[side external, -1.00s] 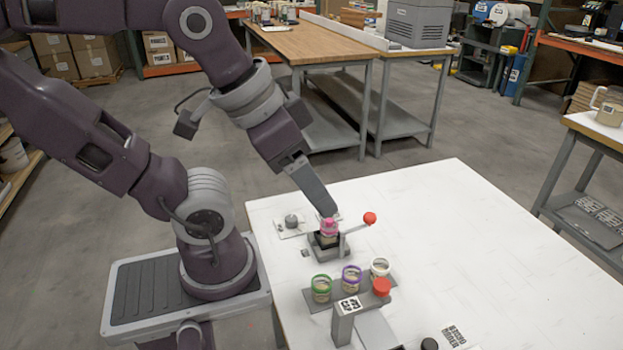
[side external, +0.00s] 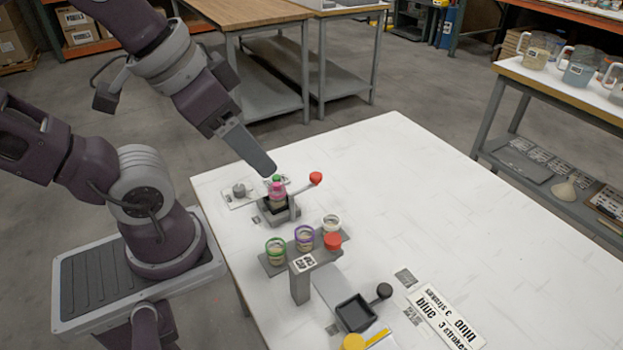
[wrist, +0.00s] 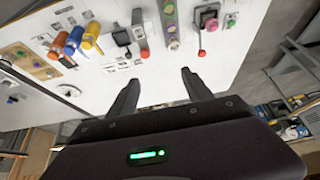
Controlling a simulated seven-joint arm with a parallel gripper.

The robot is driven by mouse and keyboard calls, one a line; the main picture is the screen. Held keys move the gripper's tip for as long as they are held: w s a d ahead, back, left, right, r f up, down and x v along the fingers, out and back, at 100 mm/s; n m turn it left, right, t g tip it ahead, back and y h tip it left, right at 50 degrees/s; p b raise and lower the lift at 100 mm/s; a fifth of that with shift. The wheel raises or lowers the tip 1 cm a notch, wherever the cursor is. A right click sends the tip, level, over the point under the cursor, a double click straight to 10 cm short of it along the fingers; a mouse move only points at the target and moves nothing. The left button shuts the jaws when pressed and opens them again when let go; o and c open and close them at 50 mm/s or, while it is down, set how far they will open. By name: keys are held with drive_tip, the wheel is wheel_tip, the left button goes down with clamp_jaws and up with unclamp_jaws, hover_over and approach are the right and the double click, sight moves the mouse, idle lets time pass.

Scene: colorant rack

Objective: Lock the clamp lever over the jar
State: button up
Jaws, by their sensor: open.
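The clamp lever (side external: 301,188) slants up and out to the right, away from the jar top, ending in a red knob (side external: 316,178). In the wrist view the jar (wrist: 209,21) and red knob (wrist: 202,53) lie ahead, right of my fingers. My gripper (wrist: 161,76) is open and empty. In the side view its fingertips (side external: 268,167) appear just above and behind the jar; exact clearance is unclear.
A rack (side external: 270,265) holds jars with green, purple and white rims in front of the clamp, with another red knob (side external: 332,241) beside them. A small plate (side external: 240,196) lies left of the clamp. A black tray (side external: 355,313) stands at the front.

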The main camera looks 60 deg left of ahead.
drive_tip(key=shift+w+r, duration=0.1)
drive_tip(key=shift+w, duration=0.2)
drive_tip(key=c, duration=0.3)
drive_tip(key=w+m, duration=0.1)
drive_tip(key=w+m+g, duration=0.1)
drive_tip(key=w, duration=0.1)
drive_tip(key=w+a+m, duration=0.1)
drive_tip(key=shift+w+r+g+y, duration=0.2)
drive_tip(key=shift+w+g+y, duration=0.1)
drive_tip(key=shift+y, duration=0.1)
drive_tip(key=c, duration=0.8)
drive_tip(key=w+m, duration=0.1)
drive_tip(key=w, duration=0.1)
drive_tip(key=w+f+m+g, duration=0.1)
drive_tip(key=w, duration=0.1)
drive_tip(key=w+a+m+g+y, duration=0.1)
drive_tip(key=w, duration=0.1)
drive_tip(key=shift+w+a+f+m, duration=0.1)
drive_tip(key=shift+w+f+m, duration=0.2)
drive_tip(key=shift+f+m, duration=0.1)
clamp_jaws()
drive_tip(key=w+a+f+m+g+y, duration=0.1)
drive_tip(key=w+f+m+g+y, duration=0.1)
drive_tip(key=w+f+m, duration=0.6)
drive_tip(key=w+f+g, duration=0.1)
drive_tip(key=w+f, duration=0.2)
drive_tip(key=f, duration=0.1)
drive_tip(key=shift+w+a+f, duration=0.25)
drive_tip(key=shift+a, duration=0.15)
